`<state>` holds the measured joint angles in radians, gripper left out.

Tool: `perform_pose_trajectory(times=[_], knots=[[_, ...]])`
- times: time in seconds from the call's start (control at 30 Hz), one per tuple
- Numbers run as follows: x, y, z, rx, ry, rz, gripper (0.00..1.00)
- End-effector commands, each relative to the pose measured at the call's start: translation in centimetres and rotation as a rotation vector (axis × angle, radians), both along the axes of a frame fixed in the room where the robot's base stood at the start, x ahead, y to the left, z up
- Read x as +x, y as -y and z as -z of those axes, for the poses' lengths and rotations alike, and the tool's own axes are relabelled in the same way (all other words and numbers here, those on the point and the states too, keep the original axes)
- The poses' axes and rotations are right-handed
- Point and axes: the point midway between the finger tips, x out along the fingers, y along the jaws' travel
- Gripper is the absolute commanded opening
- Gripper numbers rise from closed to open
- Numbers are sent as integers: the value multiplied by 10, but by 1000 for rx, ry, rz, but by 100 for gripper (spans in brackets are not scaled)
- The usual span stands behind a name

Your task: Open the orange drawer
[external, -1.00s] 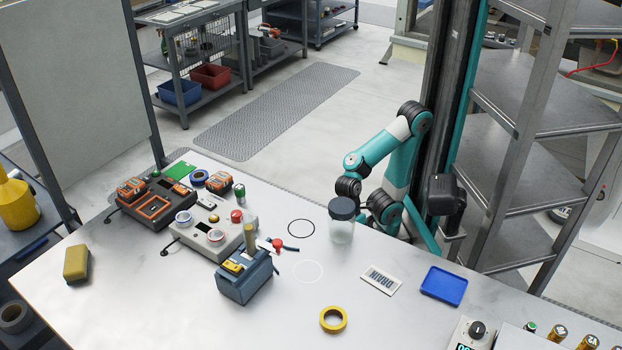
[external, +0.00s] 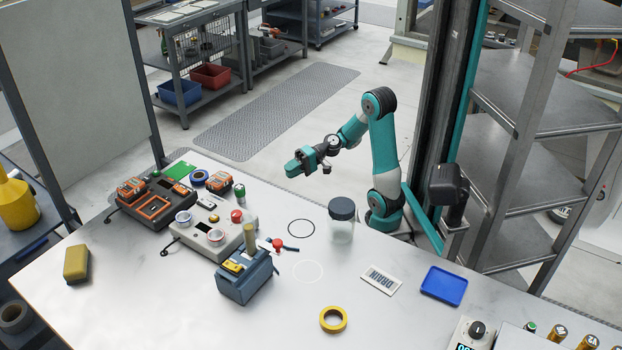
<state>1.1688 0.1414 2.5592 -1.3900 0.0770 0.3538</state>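I cannot make out an orange drawer in the external view. The orange things that show are a square orange frame (external: 153,207) on a dark box at the left of the table and the orange-and-dark blocks (external: 131,189) by it. My gripper (external: 296,167) is in the air beyond the table's far edge, to the right of the dark box and apart from everything. It points left. Its fingers are too small to tell open from shut.
A clear jar with a dark lid (external: 342,220) stands near my arm. A grey control box (external: 214,235), a blue tool holder (external: 246,275), a yellow tape ring (external: 333,319) and a blue tray (external: 444,285) are on the table (external: 180,310).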

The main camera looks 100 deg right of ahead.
Motion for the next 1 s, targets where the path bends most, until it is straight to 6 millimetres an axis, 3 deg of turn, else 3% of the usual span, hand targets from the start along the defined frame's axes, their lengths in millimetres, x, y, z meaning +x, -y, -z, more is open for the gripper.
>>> perform_pose_trajectory(times=[0.17,0.53,0.8,1.0], knots=[[10,-1,-1,12,7,9,20],[55,-21,4,13,-2,5,20],[111,-45,23,3,6,3,20],[142,-56,30,3,4,6,20]])
